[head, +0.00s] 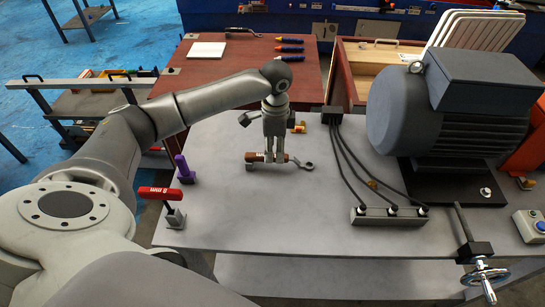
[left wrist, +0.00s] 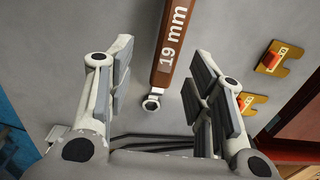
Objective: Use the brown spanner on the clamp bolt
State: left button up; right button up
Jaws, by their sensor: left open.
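The brown spanner (head: 289,158) lies on the grey bench, its ring end (head: 308,166) pointing right. In the left wrist view the brown handle (left wrist: 172,45) reads "19 mm", and its silver ring end (left wrist: 151,103) shows between the fingers. My left gripper (head: 273,157) points down over the spanner; in the left wrist view its fingers (left wrist: 163,75) are open, one on each side of the handle, with gaps visible. I cannot tell for certain which bolt is the clamp bolt; a silver bolt (head: 486,192) shows on the motor's base. My right gripper is not in view.
A large grey motor (head: 450,105) stands at the right. Black cables run to a terminal strip (head: 390,216). A red-handled tool (head: 160,193) and a purple one (head: 185,168) stand at the left. A black block with a metal handle (head: 474,252) sits at the front edge.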

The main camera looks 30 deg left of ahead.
aim_at(275, 156)
pick_arm(q)
jog(key=f, duration=0.1)
jog(key=f+p, duration=0.1)
jog(key=f, duration=0.3)
jog(key=shift+w+a+p, duration=0.15)
jog(key=shift+w+p, duration=0.15)
jog(key=shift+f, duration=0.4)
jog(key=shift+c, duration=0.2)
grip_shut()
